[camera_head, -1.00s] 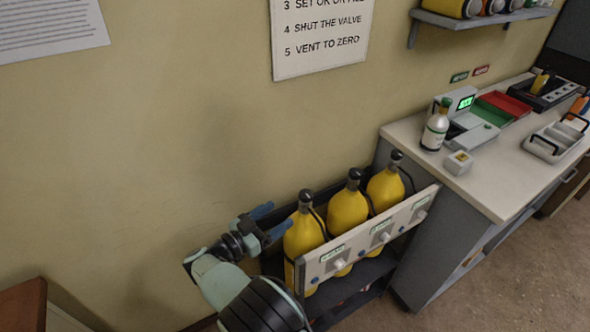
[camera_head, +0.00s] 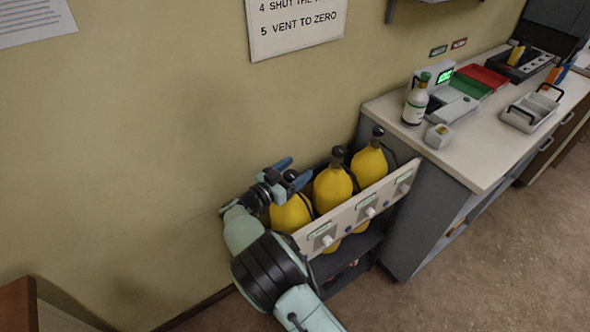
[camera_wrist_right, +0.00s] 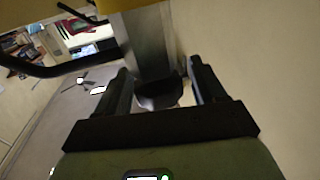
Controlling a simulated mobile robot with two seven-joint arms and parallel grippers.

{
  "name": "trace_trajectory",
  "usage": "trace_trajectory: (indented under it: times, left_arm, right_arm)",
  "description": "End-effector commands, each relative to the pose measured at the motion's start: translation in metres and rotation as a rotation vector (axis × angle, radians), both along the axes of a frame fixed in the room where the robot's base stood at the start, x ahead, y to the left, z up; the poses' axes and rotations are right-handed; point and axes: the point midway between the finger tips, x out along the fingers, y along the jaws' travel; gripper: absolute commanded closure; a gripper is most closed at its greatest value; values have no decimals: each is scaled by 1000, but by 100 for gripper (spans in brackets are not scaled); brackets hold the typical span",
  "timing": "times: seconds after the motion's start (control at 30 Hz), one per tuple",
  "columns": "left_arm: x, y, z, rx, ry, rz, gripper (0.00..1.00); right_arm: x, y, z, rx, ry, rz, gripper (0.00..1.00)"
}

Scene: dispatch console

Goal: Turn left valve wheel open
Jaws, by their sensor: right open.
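Three yellow cylinders with dark tops stand in a rack; the left cylinder (camera_head: 290,214) is nearest my right gripper (camera_head: 291,172). The gripper is at the top of that cylinder, and its arm covers the cylinder's left side. The left valve wheel is hidden behind the gripper in the head view. In the right wrist view, the open fingers (camera_wrist_right: 160,88) stand on either side of a dark rounded piece (camera_wrist_right: 158,95), probably this wheel, below a grey metal part. I cannot tell whether they touch it. My left gripper is out of view.
The middle cylinder (camera_head: 333,188) and right cylinder (camera_head: 369,166) stand close by. A pale panel (camera_head: 345,216) with white knobs runs along the rack's front. The counter (camera_head: 393,125) at right holds a bottle (camera_head: 416,100) and trays. The wall is close behind the rack.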

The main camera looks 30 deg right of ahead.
Motion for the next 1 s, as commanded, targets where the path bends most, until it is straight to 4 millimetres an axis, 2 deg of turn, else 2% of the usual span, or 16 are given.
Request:
trace_trajectory:
  times: [0.3,0.37,0.4,0.47,0.5,0.77,1.0]
  left_arm:
    - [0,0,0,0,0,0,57]
    - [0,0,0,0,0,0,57]
    - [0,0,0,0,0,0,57]
    - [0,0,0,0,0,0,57]
    - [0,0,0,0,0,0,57]
    - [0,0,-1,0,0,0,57]
    - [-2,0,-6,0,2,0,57]
  right_arm:
    - [1,-3,0,0,0,1,31]
    - [1,-3,0,0,1,1,47]
    - [1,-3,0,0,1,1,60]
    - [1,-3,0,0,1,1,79]
    - [1,-3,0,0,1,1,82]
    - [1,-3,-1,-1,2,20,82]
    - [2,-2,-1,2,4,127,82]
